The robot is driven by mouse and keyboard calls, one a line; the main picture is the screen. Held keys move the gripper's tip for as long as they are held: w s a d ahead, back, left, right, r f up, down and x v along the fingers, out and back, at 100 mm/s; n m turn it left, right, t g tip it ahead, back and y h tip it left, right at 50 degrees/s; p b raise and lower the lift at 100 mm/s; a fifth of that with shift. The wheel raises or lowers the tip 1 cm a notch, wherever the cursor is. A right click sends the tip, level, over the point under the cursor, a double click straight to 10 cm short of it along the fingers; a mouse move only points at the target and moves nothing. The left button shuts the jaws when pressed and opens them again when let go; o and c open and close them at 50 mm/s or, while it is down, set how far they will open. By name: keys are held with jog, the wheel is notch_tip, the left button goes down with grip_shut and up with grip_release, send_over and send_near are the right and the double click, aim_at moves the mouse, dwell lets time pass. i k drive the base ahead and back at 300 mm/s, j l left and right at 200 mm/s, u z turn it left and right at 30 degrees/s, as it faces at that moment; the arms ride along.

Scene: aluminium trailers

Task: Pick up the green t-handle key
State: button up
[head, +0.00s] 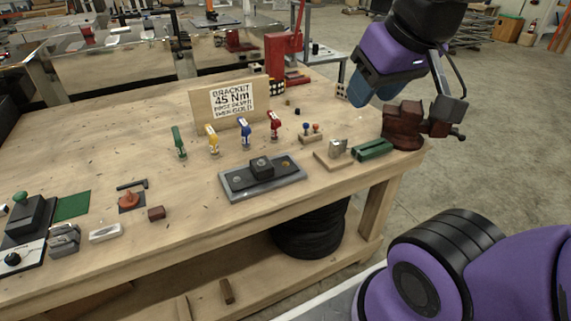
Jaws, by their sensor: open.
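The green t-handle key (178,140) stands upright on the wooden workbench, at the left end of a row of coloured keys in front of the bracket sign. Its lower end is too small to make out clearly. My gripper (408,98) is at the upper right, above the bench's right end. It is open, with nothing visible between its jaws, and far to the right of the green key.
Yellow (211,139), blue (245,132) and red (274,126) keys stand right of the green one. The sign board (226,105) is behind them. A grey fixture plate (262,177) lies in front. A brown vise (402,127) is below my gripper. Bench left of the green key is mostly clear.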

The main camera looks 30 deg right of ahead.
aim_at(180, 145)
jog(key=i+j, duration=0.95)
